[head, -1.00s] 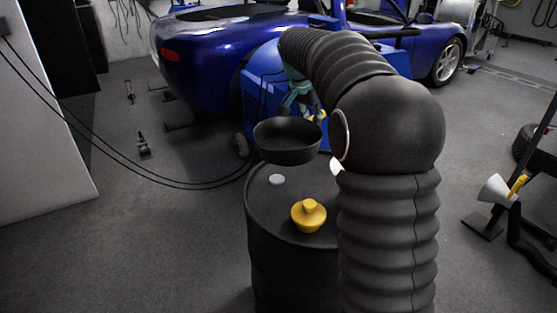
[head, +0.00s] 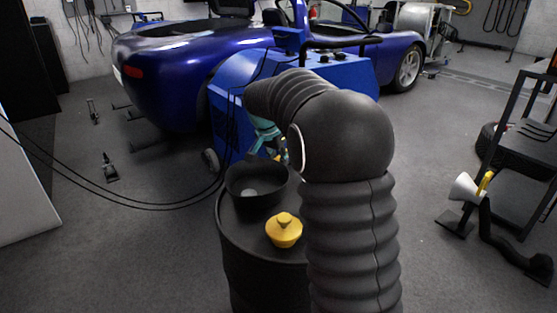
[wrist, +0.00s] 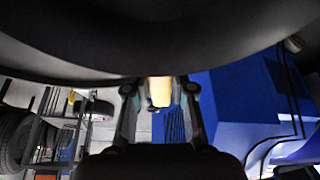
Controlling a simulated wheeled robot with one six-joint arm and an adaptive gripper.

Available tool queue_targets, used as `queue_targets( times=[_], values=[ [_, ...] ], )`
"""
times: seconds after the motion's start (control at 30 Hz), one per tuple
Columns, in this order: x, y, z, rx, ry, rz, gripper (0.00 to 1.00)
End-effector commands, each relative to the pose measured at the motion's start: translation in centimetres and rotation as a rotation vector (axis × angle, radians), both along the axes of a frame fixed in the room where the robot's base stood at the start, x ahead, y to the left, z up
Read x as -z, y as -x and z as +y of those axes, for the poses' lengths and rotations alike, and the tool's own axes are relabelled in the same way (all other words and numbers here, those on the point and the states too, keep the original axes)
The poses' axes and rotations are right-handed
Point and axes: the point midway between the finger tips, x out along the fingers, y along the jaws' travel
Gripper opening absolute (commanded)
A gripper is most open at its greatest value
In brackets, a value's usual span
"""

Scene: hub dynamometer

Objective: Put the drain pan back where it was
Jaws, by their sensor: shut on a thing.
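The drain pan is a wide black bowl (head: 240,199) at the far left part of the black drum's top (head: 252,234) in the head view. It looks level and low over the drum; I cannot tell whether it touches. My gripper (head: 280,152) is behind the pan at its far right rim, partly hidden by my arm. In the wrist view the pan (wrist: 150,45) fills the top as a dark curve. There my gripper (wrist: 160,92) has its fingers on either side of a pale yellow piece at the pan's edge. It is shut on the pan.
A yellow stepped piece (head: 284,231) stands on the drum, right of the pan. A grey disc (head: 249,192) overlaps the pan in the picture. A blue machine (head: 228,112) and blue car (head: 165,75) stand behind. Cables (head: 150,207) run left of the drum.

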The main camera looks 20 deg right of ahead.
Motion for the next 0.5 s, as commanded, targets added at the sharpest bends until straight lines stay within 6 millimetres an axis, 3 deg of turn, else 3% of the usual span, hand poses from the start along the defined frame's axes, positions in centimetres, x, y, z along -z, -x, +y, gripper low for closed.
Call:
queue_targets(
  times=[0.3,0.33,0.4,0.5],
  values=[
    [0.22,-0.02,0.0,0.0,0.001,-0.002,0.0],
    [0.12,-0.03,0.0,0.0,0.001,-0.002,0.31],
    [0.1,-0.02,0.01,0.0,0.0,-0.001,0.49],
    [0.09,-0.03,0.0,0.0,0.0,-0.001,0.49]
  ],
)
